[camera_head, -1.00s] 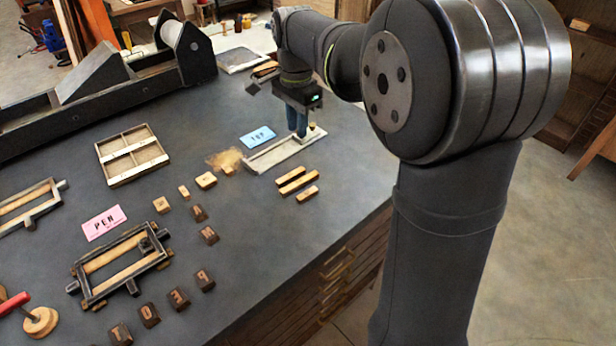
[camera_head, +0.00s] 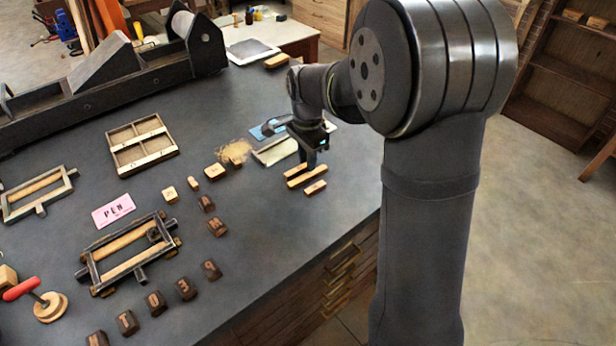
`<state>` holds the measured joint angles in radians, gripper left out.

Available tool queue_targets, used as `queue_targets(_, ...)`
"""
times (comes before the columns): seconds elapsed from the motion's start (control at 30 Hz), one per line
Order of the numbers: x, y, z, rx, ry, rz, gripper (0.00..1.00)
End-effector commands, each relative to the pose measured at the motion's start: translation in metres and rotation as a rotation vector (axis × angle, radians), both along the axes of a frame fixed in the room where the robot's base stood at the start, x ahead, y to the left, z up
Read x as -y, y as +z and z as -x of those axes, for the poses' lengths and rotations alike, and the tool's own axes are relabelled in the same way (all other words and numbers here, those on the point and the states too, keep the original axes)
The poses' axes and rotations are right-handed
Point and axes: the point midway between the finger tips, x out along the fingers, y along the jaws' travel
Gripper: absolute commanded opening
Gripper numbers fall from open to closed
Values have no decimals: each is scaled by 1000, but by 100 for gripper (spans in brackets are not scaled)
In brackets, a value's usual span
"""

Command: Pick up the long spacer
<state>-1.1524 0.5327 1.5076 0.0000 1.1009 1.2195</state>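Three pale wooden strips lie side by side on the dark bench, right of the middle of the view. The middle strip (camera_head: 307,177) looks longest and is likely the long spacer. A shorter strip (camera_head: 296,171) lies behind it and another short strip (camera_head: 315,188) in front. My gripper (camera_head: 308,163) points down at the far side of the strips, just behind the middle one. Its fingers are small and dark here. I cannot tell their gap, or whether they touch a strip. No strip looks lifted.
A pale shallow tray (camera_head: 275,152) and a blue card (camera_head: 268,129) are behind my gripper, partly hidden by the arm. Wooden blocks (camera_head: 214,170), dark letter blocks (camera_head: 186,289), a pink card (camera_head: 113,210) and a frame (camera_head: 128,255) lie left. Bare bench lies in front of the strips.

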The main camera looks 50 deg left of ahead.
Motion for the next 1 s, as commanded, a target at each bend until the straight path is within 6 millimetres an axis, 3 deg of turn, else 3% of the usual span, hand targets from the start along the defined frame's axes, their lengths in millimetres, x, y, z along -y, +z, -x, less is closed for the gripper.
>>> queue_targets(0.4,-1,-50,-4,0,1,-1,22)
queue_targets(0.63,-1,-51,-4,0,1,-2,22)
queue_targets(0.77,-1,-51,-4,0,1,-2,0)
queue_targets(1.0,-1,-51,-4,0,1,-2,0)
